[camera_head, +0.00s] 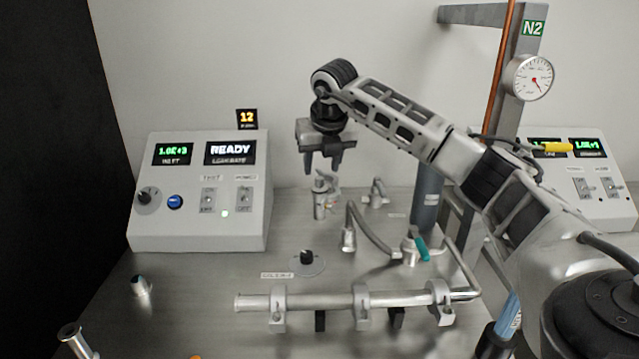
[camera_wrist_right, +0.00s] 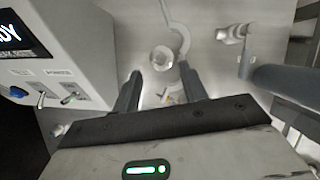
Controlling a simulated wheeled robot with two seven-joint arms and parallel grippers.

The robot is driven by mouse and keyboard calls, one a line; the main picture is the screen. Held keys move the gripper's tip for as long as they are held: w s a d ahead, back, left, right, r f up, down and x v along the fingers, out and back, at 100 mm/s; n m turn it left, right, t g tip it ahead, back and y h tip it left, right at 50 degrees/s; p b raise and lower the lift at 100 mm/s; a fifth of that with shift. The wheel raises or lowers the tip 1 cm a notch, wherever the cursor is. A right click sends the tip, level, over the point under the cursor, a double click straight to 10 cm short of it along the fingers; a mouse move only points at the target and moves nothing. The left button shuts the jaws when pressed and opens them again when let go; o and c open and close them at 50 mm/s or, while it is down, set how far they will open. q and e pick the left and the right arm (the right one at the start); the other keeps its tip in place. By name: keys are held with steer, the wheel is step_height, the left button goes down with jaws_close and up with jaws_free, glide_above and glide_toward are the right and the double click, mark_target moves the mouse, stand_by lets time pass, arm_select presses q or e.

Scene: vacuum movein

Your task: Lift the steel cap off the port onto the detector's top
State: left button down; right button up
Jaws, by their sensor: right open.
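The detector (camera_head: 230,228) is a light grey box at left with a READY display and a flat top. The port (camera_head: 321,208) is a short metal fitting standing on the bench right of it. A steel piece that looks like the cap (camera_head: 322,184) sits on its top. In the wrist view the round shiny cap (camera_wrist_right: 162,58) shows just beyond and between the fingertips. My right gripper (camera_head: 323,165) is open and empty, pointing down above the port, apart from the cap. It also shows in the wrist view (camera_wrist_right: 160,78). My left gripper is not in view.
A small display marked 12 (camera_head: 247,119) stands at the detector's top rear. A horizontal pipe (camera_head: 330,300) in clamps crosses the bench front. A bent hose (camera_head: 370,232) and a teal-handled valve (camera_head: 422,248) stand right of the port. A gauge (camera_head: 532,78) hangs on a post.

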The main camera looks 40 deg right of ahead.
mark_target(320, 177)
steer(key=x, duration=0.3)
steer(key=shift+w+d+f+p, duration=0.2)
steer(key=shift+w+p, duration=0.05)
steer(key=shift+p, duration=0.05)
steer(key=shift+f, duration=0.2)
jaws_close()
steer(key=shift+r, duration=0.2)
